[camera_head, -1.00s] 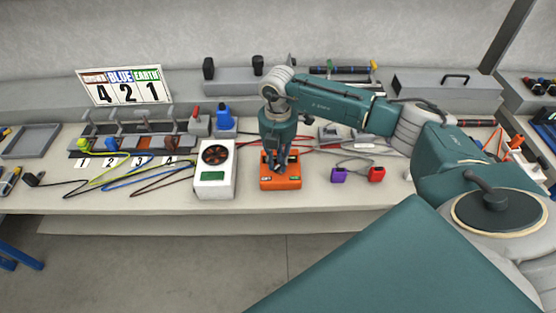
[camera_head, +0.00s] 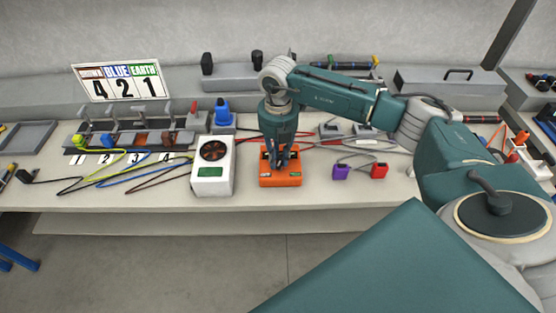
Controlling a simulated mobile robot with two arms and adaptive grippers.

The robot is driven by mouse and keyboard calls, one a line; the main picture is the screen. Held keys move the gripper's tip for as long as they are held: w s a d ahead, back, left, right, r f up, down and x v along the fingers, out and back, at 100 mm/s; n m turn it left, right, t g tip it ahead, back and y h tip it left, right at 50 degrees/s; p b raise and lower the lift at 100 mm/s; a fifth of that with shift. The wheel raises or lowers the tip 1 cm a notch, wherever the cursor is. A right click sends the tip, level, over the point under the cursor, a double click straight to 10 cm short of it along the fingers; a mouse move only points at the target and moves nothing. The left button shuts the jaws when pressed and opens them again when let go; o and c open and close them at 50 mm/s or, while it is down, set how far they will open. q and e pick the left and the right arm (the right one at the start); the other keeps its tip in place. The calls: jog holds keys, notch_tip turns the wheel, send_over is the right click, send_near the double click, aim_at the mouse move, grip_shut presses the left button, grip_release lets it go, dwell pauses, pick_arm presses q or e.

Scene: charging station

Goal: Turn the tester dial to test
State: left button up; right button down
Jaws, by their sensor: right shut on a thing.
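The orange tester (camera_head: 292,181) sits on the bench (camera_head: 340,196), just right of a white box with a round fan grille. My right gripper (camera_head: 279,165) points straight down onto the top of the tester and is shut on its dial. The fingers hide the dial, so I cannot tell its setting. Small labels show along the tester's front edge, too small to read. My left gripper is not in view.
The white box (camera_head: 211,172) stands close to the tester's left. Purple (camera_head: 341,172) and red (camera_head: 379,170) plugs lie to its right. Yellow, blue and brown cables run on the left below a sign (camera_head: 117,82) reading 4 2 1. The bench front is clear.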

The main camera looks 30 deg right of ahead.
aim_at(280, 162)
jog(key=n+b, duration=0.3)
jog(key=n, duration=0.3)
jog(key=shift+s+f+n+b, duration=0.1)
jog(key=shift+s+n+b, duration=0.05)
jog(key=shift+n+b, duration=0.2)
jog(key=n+b, duration=0.1)
jog(key=n, duration=0.2)
jog(key=shift+s+d+b, duration=0.1)
jog(key=shift+d+b, duration=0.05)
jog(key=shift+b, duration=0.25)
jog(key=shift+n+b, duration=0.6)
jog(key=shift+n, duration=0.85)
jog(key=c, duration=1.8)
grip_release()
jog(key=shift+s, duration=0.1)
jog(key=shift+r, duration=0.25)
notch_tip(280, 162, up, 12)
jog(key=shift+f, duration=0.1)
